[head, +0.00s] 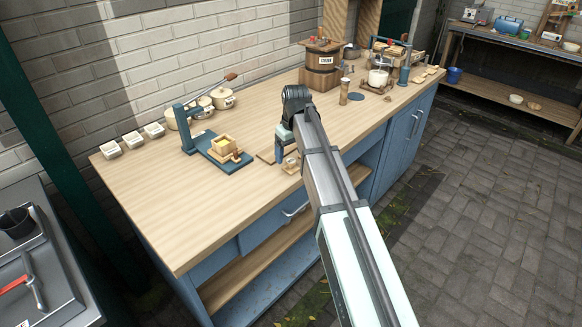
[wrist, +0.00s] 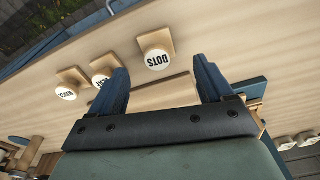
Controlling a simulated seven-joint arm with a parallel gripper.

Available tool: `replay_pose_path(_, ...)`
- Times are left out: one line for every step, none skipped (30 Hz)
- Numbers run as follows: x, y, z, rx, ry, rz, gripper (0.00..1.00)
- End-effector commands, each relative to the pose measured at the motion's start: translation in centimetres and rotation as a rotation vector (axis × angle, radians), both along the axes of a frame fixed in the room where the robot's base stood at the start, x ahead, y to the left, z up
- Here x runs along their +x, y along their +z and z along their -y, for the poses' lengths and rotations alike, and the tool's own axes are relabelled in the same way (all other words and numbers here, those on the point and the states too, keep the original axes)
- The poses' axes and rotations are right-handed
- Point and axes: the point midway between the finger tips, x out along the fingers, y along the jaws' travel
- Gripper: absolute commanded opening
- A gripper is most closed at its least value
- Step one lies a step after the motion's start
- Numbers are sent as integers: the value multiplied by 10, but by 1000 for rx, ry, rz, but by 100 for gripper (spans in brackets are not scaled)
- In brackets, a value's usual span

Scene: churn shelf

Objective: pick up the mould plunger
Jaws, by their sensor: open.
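My gripper (head: 280,158) is low over the worktop near its front edge. In the wrist view its two blue fingers (wrist: 161,66) are spread, with nothing held between them. A wooden piece with a white round face lettered DOTS (wrist: 156,60) shows between and beyond the fingertips. Two similar pieces, one (wrist: 66,94) at the left and one (wrist: 101,79) partly behind the left finger, lie beside it. A small wooden piece (head: 291,165) shows beside my gripper in the head view. I cannot tell for certain which piece is the mould plunger.
A blue stand (head: 218,152) with a yellow block in a wooden frame is left of my gripper. Pale pots (head: 222,98) and small white tubs (head: 133,140) line the wall. A wooden churn (head: 323,64) stands behind. The worktop's left part (head: 165,205) is clear.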

Motion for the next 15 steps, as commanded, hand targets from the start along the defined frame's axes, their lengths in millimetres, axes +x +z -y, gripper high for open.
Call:
replay_pose_path(-1, -5, 1, 0, 0, -1, 80)
replay_pose_path(-1, -9, 1, 0, 0, -2, 80)
replay_pose_path(-2, -14, 2, -1, 0, -3, 80)
replay_pose_path(-2, -18, 2, -1, -1, -3, 80)
replay_pose_path(-2, -22, 3, 0, -1, -2, 80)
replay_pose_path(-2, -27, 3, 0, -1, -2, 80)
replay_pose_path(-1, -30, 3, 0, 0, -2, 80)
replay_pose_path(-1, -34, 2, -1, 0, -3, 80)
replay_pose_path(0, -39, 2, -1, 0, -3, 80)
replay_pose_path(0, -41, 2, 0, 0, -2, 80)
replay_pose_path(1, -43, 2, 0, 0, -1, 80)
replay_pose_path(1, -45, 2, -1, 0, -1, 80)
replay_pose_path(1, -45, 2, 0, 0, 0, 80)
replay_pose_path(1, -46, 1, 0, 0, 0, 80)
replay_pose_path(1, -46, 1, 0, 0, 0, 80)
